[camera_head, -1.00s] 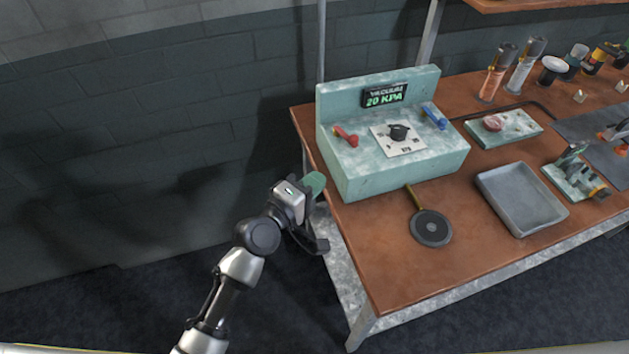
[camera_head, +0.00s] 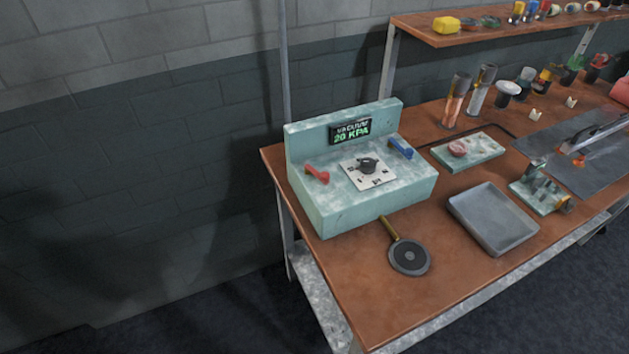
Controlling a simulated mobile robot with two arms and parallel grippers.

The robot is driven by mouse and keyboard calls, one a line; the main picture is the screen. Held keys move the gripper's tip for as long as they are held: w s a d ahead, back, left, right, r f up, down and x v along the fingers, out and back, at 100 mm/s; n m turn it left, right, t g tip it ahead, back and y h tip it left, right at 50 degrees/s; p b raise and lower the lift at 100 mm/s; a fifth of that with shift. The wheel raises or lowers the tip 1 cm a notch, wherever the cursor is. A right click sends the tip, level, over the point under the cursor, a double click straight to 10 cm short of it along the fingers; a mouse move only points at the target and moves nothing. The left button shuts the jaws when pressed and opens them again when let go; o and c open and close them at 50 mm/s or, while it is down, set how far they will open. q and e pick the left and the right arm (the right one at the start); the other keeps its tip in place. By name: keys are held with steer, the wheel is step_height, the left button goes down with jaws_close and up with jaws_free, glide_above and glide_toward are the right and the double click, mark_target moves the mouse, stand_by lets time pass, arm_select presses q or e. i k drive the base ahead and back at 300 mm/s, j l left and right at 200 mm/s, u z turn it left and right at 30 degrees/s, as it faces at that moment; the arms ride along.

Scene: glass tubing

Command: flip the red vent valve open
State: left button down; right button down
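The red vent valve (camera_head: 317,175) is a small red lever on the left of the top of a pale green vacuum box (camera_head: 365,213). A blue valve (camera_head: 401,148) sits on the right of the box, and a black knob (camera_head: 367,165) on a white plate lies between them. The display (camera_head: 350,131) on the box's back panel reads 20 KPA in green. Neither of my grippers shows in the head view now. Nothing touches the red valve.
A round black paddle (camera_head: 409,256) with a brass handle lies in front of the box. A grey tray (camera_head: 493,219) and a pale green board (camera_head: 468,152) lie to the right. The wooden table's (camera_head: 345,285) front left is clear. A shelf (camera_head: 440,38) hangs at the back.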

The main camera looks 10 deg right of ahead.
mark_target(324, 176)
steer(key=i+j+z, duration=0.2)
steer(key=j, duration=0.35)
steer(key=i+j+z, duration=0.15)
steer(key=j, duration=0.45)
steer(key=i+j+z, duration=0.2)
steer(key=j, duration=0.4)
steer(key=j+z, duration=0.2)
steer(key=j, duration=0.4)
